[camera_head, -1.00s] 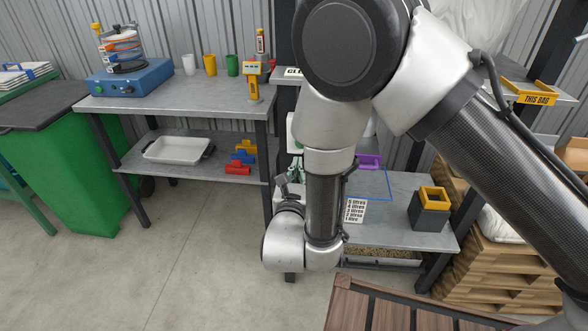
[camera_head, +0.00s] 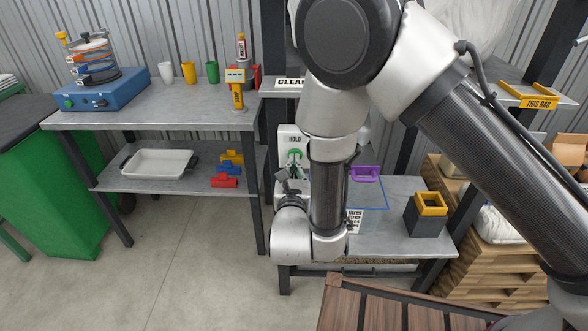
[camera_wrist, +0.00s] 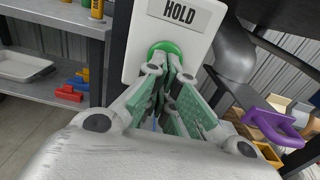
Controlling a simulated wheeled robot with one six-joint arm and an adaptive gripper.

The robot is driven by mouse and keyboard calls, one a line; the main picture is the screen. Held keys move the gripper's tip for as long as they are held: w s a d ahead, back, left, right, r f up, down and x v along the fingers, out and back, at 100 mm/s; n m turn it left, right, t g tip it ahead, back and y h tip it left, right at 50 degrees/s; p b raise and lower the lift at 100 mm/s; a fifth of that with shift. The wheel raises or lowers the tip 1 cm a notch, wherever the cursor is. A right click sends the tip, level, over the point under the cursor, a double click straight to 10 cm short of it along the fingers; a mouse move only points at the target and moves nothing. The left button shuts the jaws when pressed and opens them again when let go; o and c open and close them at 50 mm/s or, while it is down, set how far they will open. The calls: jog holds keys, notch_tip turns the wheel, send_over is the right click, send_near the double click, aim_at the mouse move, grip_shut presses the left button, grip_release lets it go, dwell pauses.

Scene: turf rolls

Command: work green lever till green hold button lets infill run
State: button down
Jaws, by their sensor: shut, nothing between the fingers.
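A white panel labelled HOLD (camera_wrist: 142,48) fills the upper middle of the wrist view. A round green hold button (camera_wrist: 158,47) sits below the label, partly hidden by my fingers. My gripper (camera_wrist: 170,62) is shut and empty, with its tips in front of the button; whether they touch it I cannot tell. In the head view the HOLD panel (camera_head: 285,132) and green button (camera_head: 295,155) show left of my forearm, above my gripper (camera_head: 294,168). I cannot make out a green lever in either view.
A purple handle (camera_head: 365,174) stands on the right bench, beside a dark block with a yellow top (camera_head: 431,204). A lettered card (camera_head: 355,222) is partly behind my arm. The left bench's lower shelf holds a white tray (camera_head: 158,163) and coloured pieces (camera_head: 226,170).

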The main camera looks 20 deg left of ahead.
jog(key=shift+w+a+r, duration=0.1)
jog(key=shift+w+r, duration=0.05)
jog(key=shift+w, duration=0.4)
jog(key=shift+w+r, duration=0.1)
jog(key=shift+w, duration=0.05)
dwell(0.5)
